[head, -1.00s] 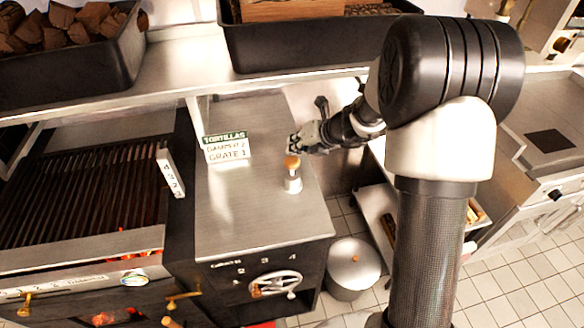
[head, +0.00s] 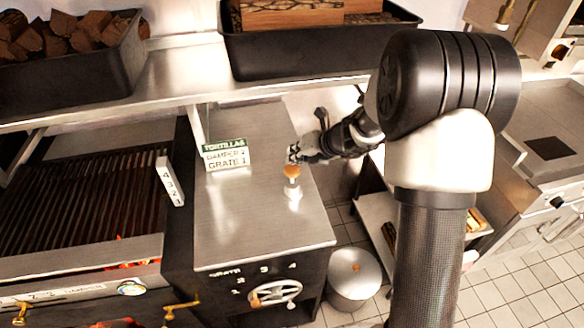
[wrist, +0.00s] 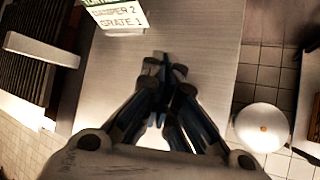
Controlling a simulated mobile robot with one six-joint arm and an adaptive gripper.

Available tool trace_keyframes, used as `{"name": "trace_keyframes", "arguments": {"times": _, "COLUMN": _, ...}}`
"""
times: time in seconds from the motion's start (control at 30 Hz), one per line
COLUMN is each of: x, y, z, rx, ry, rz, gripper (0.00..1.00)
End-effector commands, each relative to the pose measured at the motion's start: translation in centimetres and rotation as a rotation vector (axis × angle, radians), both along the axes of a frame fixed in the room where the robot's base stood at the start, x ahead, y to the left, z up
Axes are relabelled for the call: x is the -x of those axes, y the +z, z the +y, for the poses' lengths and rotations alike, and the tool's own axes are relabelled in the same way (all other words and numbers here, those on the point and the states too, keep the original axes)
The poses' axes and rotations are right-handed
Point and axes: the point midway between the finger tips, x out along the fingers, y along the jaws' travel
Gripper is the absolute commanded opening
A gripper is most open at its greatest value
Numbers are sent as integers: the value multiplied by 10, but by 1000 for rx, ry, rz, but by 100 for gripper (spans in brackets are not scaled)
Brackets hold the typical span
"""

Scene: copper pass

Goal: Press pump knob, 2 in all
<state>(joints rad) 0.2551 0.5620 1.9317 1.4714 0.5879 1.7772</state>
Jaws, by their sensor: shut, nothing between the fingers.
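The pump knob (head: 291,171) is a small round orange-brown knob on top of a short pale metal pump body (head: 293,193). It stands on the steel counter top beside the grill. My gripper (head: 294,153) is shut and empty, with its fingertips just above the knob in the head view. I cannot tell whether they touch it. In the wrist view my gripper (wrist: 164,62) is over the counter top, and the knob is hidden behind the fingers.
A small sign reading TORTILLAS, DAMPER 2, GRATE 1 (head: 226,154) stands left of the pump. A handwheel (head: 274,292) is on the counter's front. A lidded round pot (head: 355,275) stands on the floor to the right. A shelf with dark bins (head: 318,45) runs behind.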

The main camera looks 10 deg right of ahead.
Motion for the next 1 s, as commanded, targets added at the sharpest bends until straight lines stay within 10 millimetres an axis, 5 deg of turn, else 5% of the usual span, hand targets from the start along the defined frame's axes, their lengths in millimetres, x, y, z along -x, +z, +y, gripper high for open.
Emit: {"name": "trace_keyframes", "arguments": {"times": 1.0, "x": 0, "y": -9, "z": 0, "rx": 0, "ry": 0, "rz": 0, "gripper": 0}}
